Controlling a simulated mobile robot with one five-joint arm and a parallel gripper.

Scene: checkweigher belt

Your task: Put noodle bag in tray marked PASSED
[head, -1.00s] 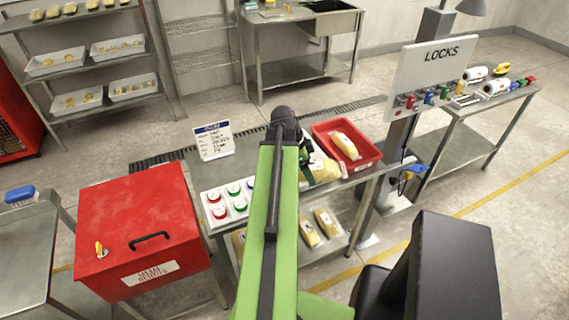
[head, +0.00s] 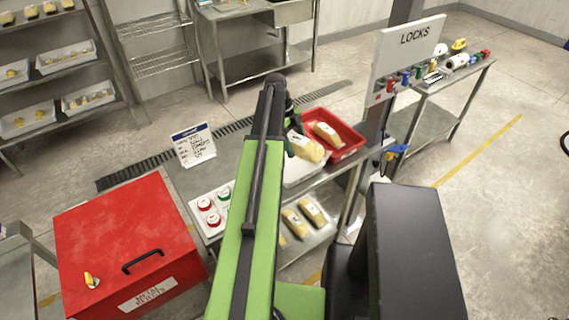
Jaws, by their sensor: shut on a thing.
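A noodle bag (head: 306,149), yellowish with a white label, is held by my gripper (head: 290,141) beside the left edge of the red tray. My arm partly hides the gripper, and the fingers show only as a small dark and green part at the bag's left end. The red tray (head: 352,150) stands on the steel table and holds another similar bag (head: 327,134). I cannot read any PASSED marking on the tray. A white surface (head: 303,172) shows below the held bag.
A red lidded box (head: 115,235) stands at the left. A button panel (head: 206,217) and a standing sign card (head: 193,146) are on the table left of my arm. The LOCKS board (head: 408,55) rises behind the tray at the right. Several bags (head: 312,212) lie on the lower shelf.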

